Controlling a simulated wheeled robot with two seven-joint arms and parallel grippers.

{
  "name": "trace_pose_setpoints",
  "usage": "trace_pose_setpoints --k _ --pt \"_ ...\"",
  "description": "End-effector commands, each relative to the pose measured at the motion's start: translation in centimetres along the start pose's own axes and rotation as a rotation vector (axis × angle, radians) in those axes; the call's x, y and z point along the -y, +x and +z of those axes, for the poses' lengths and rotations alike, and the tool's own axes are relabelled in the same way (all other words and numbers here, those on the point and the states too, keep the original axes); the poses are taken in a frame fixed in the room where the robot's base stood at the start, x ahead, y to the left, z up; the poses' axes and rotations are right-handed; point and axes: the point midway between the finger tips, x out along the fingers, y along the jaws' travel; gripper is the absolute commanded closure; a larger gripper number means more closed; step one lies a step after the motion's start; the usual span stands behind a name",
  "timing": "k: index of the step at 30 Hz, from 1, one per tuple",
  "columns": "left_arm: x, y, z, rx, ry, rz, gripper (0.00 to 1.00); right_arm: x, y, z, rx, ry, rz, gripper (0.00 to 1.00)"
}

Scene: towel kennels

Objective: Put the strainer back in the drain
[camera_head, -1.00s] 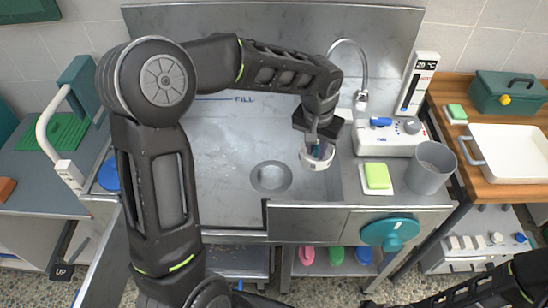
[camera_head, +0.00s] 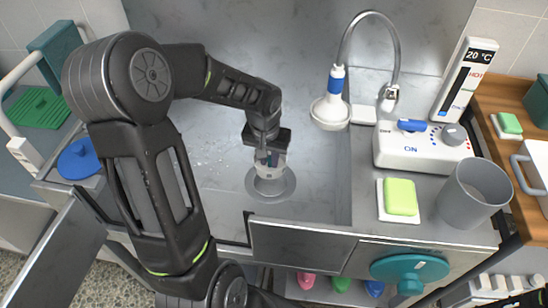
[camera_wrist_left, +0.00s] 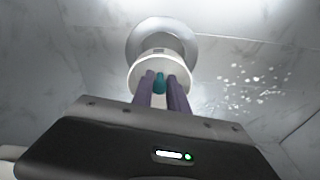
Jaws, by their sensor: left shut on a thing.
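The strainer (camera_head: 270,171) is a whitish cup-like piece held by my left gripper (camera_head: 268,157), just over the round grey drain (camera_head: 282,188) in the sink floor. In the left wrist view the strainer (camera_wrist_left: 158,70) has a teal knob (camera_wrist_left: 160,82) between my two purple fingers, which are shut on it. The metal drain ring (camera_wrist_left: 190,38) shows behind it there, with the strainer overlapping its lower part. I cannot tell whether the strainer touches the drain.
A control box (camera_head: 420,150), a yellow-green sponge (camera_head: 401,196) and a grey cup (camera_head: 474,195) stand on the right counter. Water drops (camera_wrist_left: 245,85) lie on the sink floor.

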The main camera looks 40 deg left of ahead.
Motion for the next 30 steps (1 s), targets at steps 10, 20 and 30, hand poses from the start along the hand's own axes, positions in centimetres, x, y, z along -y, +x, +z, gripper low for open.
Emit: trace_pose_setpoints --k 10,20,30 --pt "-0.1 0.5 0.0 0.001 0.001 0.0 1.0 -0.1 0.3 0.0 -0.001 0.0 0.0 0.64" --pt "0.0 3.2 0.5 0.002 0.002 0.0 1.0 -0.9 2.3 0.0 -0.001 -0.001 0.001 0.64" --pt "0.0 6.9 1.1 0.002 0.001 0.0 1.0 -1.9 4.8 0.0 -0.001 -0.002 0.001 0.64"
